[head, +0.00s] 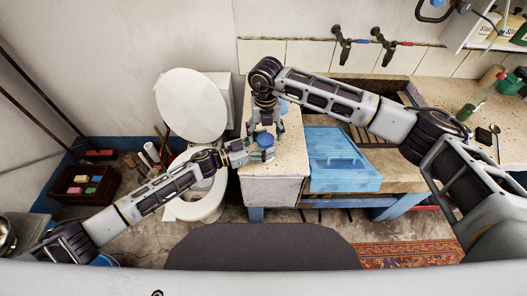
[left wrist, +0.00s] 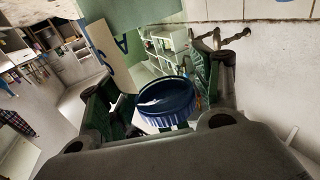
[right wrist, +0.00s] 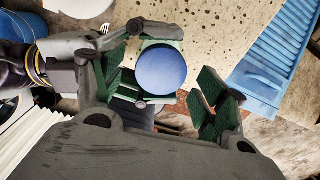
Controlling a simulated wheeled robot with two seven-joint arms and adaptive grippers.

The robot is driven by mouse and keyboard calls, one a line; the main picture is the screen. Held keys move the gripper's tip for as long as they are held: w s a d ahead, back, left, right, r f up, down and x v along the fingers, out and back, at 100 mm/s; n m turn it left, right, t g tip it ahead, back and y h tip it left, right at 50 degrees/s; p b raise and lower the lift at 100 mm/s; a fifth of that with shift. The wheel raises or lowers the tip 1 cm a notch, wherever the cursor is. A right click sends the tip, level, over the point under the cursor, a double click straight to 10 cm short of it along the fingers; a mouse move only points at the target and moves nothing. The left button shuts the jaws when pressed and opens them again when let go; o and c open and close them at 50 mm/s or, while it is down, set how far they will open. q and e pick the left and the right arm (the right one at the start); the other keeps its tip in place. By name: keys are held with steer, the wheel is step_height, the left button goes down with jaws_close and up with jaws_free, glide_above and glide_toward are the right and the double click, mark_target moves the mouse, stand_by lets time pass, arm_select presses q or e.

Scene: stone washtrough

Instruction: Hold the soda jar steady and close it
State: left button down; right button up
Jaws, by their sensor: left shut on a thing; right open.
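The soda jar (head: 266,152) stands at the front left corner of the speckled stone top, mostly hidden by my grippers. A round blue lid (head: 265,139) is at its top; I cannot tell whether it is seated tight. The lid shows as a full disc in the right wrist view (right wrist: 161,69) and as a ribbed rim in the left wrist view (left wrist: 166,103). My left gripper (head: 257,151) comes in from the left and is shut on the jar below the lid. My right gripper (head: 266,125) is open above and behind the lid, its fingers apart from it.
A blue washboard-like panel (head: 340,160) leans in the trough to the right. A toilet (head: 192,105) stands to the left. Taps (head: 342,45) are on the back wall. The stone top (head: 285,152) beside the jar is clear.

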steer(key=shift+r, duration=1.65)
steer(key=o, duration=0.6)
steer(key=shift+c, duration=0.2)
steer(key=shift+r, duration=0.1)
step_height(320, 180, up, 12)
arm_select(q)
steer(key=shift+c, duration=1.2)
jaws_free()
